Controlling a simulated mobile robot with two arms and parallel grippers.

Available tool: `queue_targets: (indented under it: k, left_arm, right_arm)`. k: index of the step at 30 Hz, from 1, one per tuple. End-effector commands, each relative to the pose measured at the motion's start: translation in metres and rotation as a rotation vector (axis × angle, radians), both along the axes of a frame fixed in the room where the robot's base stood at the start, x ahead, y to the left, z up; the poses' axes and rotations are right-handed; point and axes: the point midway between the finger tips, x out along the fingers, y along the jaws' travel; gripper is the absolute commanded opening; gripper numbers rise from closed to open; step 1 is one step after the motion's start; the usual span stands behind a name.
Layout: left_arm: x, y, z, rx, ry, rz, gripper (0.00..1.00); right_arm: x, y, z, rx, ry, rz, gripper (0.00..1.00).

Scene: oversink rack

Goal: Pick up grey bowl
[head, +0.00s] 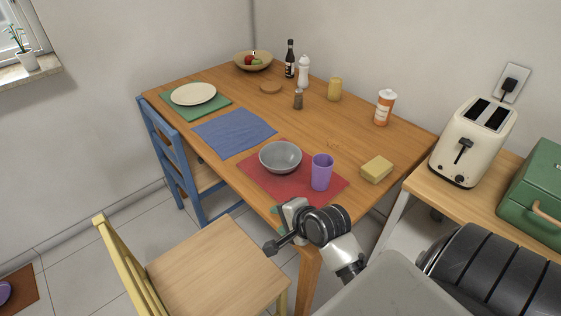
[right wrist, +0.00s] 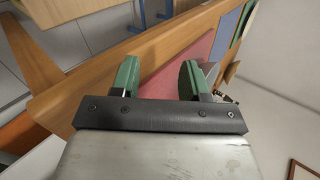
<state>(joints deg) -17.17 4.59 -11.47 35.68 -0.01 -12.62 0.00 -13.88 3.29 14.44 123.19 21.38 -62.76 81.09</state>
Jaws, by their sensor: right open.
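The grey bowl (head: 280,158) sits upright on the red placemat (head: 258,179) near the table's front edge. A purple cup (head: 322,172) stands just right of the bowl on the same mat. My right gripper (head: 277,210) is at the table's near edge, below and apart from the bowl. In the right wrist view its two green fingers (right wrist: 158,78) are spread with nothing seen between them but table edge and red mat (right wrist: 178,62). My left gripper is not in view.
A yellow sponge (head: 376,169) lies right of the mat. A blue mat (head: 233,131) and a plate (head: 194,94) lie farther left. A yellow chair (head: 215,270) and a blue chair (head: 180,160) stand along the table. A toaster (head: 470,142) stands on the side counter.

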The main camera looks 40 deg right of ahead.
Motion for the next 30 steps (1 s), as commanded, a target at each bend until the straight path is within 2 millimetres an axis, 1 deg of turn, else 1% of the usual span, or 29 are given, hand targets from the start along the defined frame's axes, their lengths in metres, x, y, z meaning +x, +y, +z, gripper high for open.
queue_targets:
  k: [1, 3, 6, 9, 12, 15, 22, 28, 30]
  left_arm:
    - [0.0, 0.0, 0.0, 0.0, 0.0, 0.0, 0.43]
    - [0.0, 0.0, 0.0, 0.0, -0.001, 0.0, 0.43]
    - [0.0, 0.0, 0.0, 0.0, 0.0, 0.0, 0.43]
    - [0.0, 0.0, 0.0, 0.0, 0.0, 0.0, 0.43]
    - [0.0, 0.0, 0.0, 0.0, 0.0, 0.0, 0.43]
    - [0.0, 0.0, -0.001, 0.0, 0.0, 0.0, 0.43]
    - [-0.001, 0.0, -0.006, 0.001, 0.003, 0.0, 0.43]
    - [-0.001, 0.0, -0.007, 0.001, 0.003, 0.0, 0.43]
    - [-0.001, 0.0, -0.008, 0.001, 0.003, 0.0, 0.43]
  right_arm:
    - [0.013, -0.011, 0.005, 0.109, -0.038, -0.1, 0.45]
    - [0.029, -0.027, 0.014, 0.286, -0.098, -0.247, 0.45]
    - [0.047, -0.049, 0.025, 0.536, -0.177, -0.429, 0.45]
    - [0.058, -0.065, 0.034, 0.729, -0.234, -0.55, 0.45]
    - [0.065, -0.075, 0.039, 0.845, -0.267, -0.618, 0.45]
    - [0.074, -0.079, 0.037, 0.896, -0.279, -0.644, 0.45]
    - [0.108, -0.081, 0.025, 0.9, -0.28, -0.647, 0.45]
    - [0.122, -0.08, 0.019, 0.897, -0.28, -0.647, 0.45]
    - [0.13, -0.081, 0.017, 0.895, -0.279, -0.645, 0.45]
